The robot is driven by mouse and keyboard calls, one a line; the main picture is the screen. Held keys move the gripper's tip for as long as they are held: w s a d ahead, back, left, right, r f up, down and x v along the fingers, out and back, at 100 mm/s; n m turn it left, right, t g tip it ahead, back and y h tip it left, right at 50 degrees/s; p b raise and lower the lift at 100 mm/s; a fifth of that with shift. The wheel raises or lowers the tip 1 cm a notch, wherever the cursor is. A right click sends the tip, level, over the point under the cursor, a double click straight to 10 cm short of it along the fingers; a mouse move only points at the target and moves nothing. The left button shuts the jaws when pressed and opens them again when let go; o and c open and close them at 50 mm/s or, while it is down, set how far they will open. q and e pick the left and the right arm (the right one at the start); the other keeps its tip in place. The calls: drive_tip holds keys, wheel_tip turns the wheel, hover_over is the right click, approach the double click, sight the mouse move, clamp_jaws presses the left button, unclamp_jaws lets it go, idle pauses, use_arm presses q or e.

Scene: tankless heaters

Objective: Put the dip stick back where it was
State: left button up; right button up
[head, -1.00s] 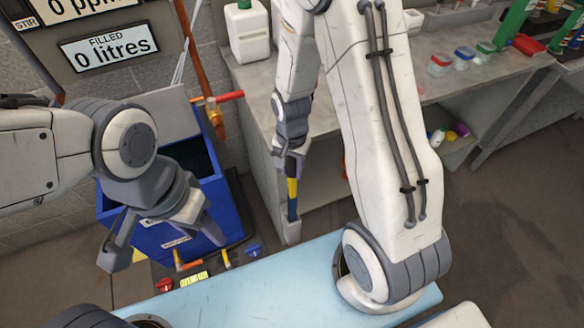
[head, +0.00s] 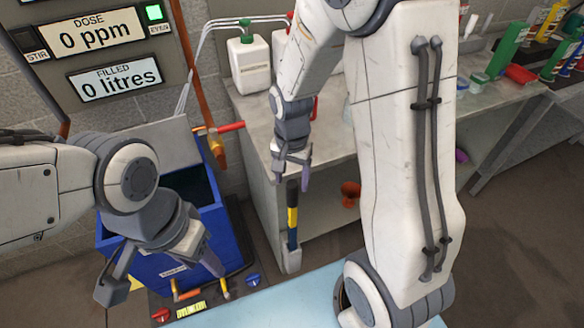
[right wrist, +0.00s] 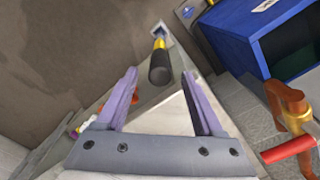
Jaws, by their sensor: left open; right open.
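The dip stick (head: 292,214), with a black grip, a yellow band and a blue lower part, stands upright with its lower end in a small grey holder (head: 291,261) at the front of the bench. My right gripper (head: 291,178) is open and empty just above the stick's black top end. In the right wrist view the dip stick (right wrist: 159,66) shows beyond and between the spread fingers (right wrist: 160,80), apart from both. My left gripper (head: 162,274) is open and empty in front of the blue tank.
The blue tank (head: 222,228) stands left of the holder, with valves and a red-handled pipe (head: 228,127) near it. The grey bench (head: 248,112) carries white jugs (head: 247,62). A pale blue surface (head: 290,300) lies in front.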

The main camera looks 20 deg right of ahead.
wheel_tip(320, 180, up, 3)
drive_tip(key=shift+a+r, duration=0.1)
drive_tip(key=shift+r, duration=0.1)
drive_tip(key=s+a+r+n, duration=0.3)
drive_tip(key=s+a+n, duration=0.3)
drive_tip(key=s+n, duration=0.2)
drive_tip(key=s+a+r+n+y, duration=0.1)
drive_tip(key=s+a+r+n, duration=0.3)
drive_tip(key=s+a+n, duration=0.2)
drive_tip(key=s+n, duration=0.2)
drive_tip(key=s, duration=0.2)
drive_tip(key=shift+r, duration=0.25)
